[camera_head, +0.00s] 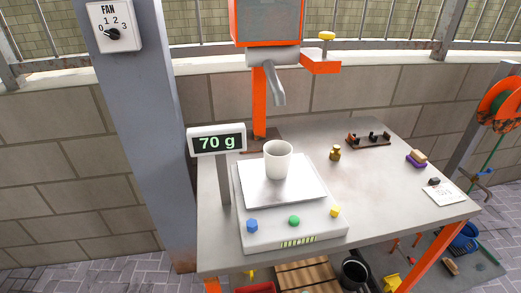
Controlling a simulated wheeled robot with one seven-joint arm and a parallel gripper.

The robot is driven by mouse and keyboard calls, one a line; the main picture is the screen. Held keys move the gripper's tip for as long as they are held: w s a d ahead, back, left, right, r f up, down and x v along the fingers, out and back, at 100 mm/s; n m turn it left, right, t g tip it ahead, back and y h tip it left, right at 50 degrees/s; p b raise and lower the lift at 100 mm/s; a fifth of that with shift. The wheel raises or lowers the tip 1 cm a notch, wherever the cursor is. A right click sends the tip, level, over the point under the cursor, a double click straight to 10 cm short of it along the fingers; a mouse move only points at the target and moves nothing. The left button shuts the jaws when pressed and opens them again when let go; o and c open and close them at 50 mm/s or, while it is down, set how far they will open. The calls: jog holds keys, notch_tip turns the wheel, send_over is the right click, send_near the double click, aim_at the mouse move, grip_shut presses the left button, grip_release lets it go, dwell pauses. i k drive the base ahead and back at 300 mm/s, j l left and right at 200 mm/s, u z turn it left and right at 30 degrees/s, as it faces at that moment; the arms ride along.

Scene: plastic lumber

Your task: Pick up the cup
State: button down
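The white cup (278,160) stands upright on the metal plate of a scale (265,197). The scale's display (216,140) reads 70 g. The cup's opening faces up, and I cannot see a handle on it. An orange stand with a grey spout (277,92) is behind and above the cup, apart from it. My gripper is not in view.
The grey table (400,200) holds a small brass weight (335,153), a dark rack (368,140), a sponge (417,158) and a paper note (443,193). A grey post (140,120) stands left of the table. The table's right half is mostly clear.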

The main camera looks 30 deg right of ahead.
aim_at(278, 154)
jog(key=l+z, duration=0.35)
jog(key=i+l+z, duration=0.15)
jog(key=z, duration=0.25)
jog(key=i+l+z, duration=0.15)
jog(key=l+z, duration=0.2)
